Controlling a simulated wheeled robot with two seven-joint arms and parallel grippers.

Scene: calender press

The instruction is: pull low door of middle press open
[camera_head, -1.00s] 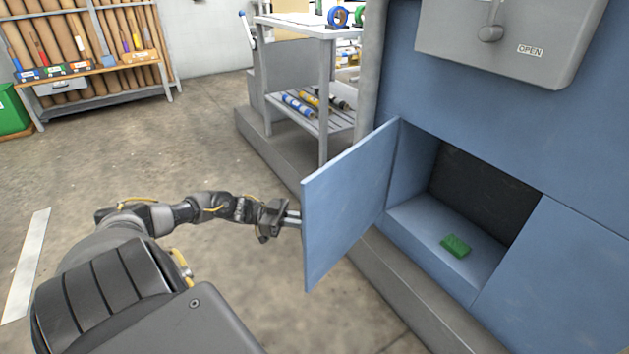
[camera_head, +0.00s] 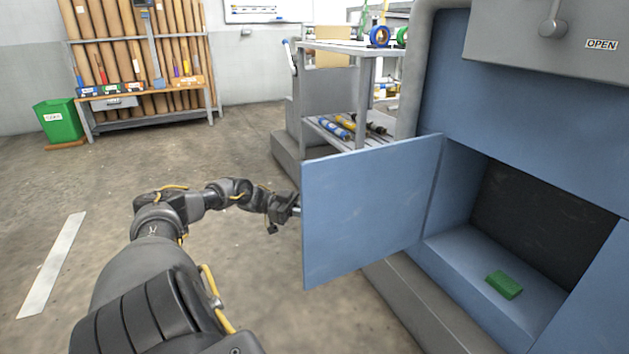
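The low door (camera_head: 365,210) of the blue press (camera_head: 520,105) stands swung well out from its opening, hinged on the opening's left side. Behind it, the low compartment (camera_head: 455,262) is exposed, with a green block (camera_head: 503,285) lying on its floor. My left gripper (camera_head: 293,208) is at the door's free left edge, with its fingertips partly hidden behind the door. I cannot tell whether the fingers are closed on the edge. My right gripper is not in view.
A grey workbench (camera_head: 335,95) with rolls on its shelf stands behind the door. A rack of brown rolls (camera_head: 140,60) and a green bin (camera_head: 58,120) are at the back left. A white floor strip (camera_head: 52,265) lies at left. The floor between is clear.

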